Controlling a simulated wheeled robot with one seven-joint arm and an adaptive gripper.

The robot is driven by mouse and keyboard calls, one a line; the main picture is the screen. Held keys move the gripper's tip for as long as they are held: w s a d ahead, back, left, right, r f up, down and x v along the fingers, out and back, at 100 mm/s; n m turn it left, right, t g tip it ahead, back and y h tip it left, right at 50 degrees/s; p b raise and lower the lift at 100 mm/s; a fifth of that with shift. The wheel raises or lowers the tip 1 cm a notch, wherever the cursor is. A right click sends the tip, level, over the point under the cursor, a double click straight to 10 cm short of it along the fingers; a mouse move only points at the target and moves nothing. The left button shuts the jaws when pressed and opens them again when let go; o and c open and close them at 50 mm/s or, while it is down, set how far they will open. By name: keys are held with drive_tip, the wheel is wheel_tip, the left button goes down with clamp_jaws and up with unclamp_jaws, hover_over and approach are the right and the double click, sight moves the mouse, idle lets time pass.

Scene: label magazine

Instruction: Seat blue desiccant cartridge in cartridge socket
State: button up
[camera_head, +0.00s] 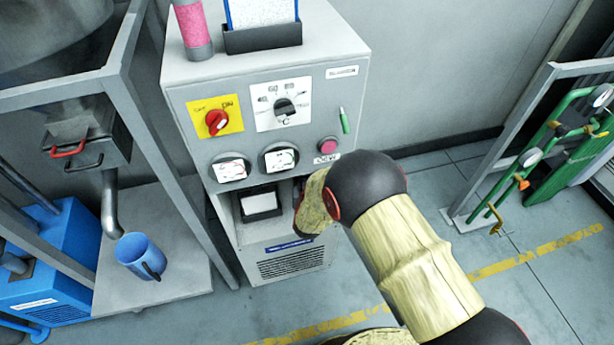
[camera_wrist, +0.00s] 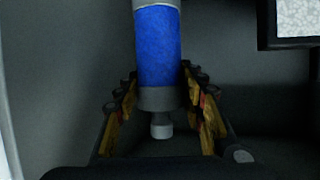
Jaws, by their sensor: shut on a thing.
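In the wrist view the blue desiccant cartridge (camera_wrist: 158,45) is a blue cylinder with grey end pieces and a small knob at its near end. My gripper (camera_wrist: 160,98) has its yellow-and-dark fingers on both sides of the cartridge, shut on it near the lower grey collar. The cartridge's far end runs out of the top of the picture. In the head view my wrist (camera_head: 313,203) is at the right side of the opening in the grey cabinet's front; my gripper's fingers and the blue cartridge are hidden there. I cannot make out the cartridge socket in either view.
The grey cabinet (camera_head: 350,95) carries a red switch (camera_head: 216,122), a dial and gauges. A pink cartridge (camera_head: 192,28) and a dark tray (camera_head: 262,38) stand on top. A white-faced block (camera_head: 259,203) sits in the opening. A blue mug (camera_head: 140,256) stands at left.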

drive_tip(key=shift+f+b, duration=1.3)
drive_tip(key=shift+f, duration=0.6)
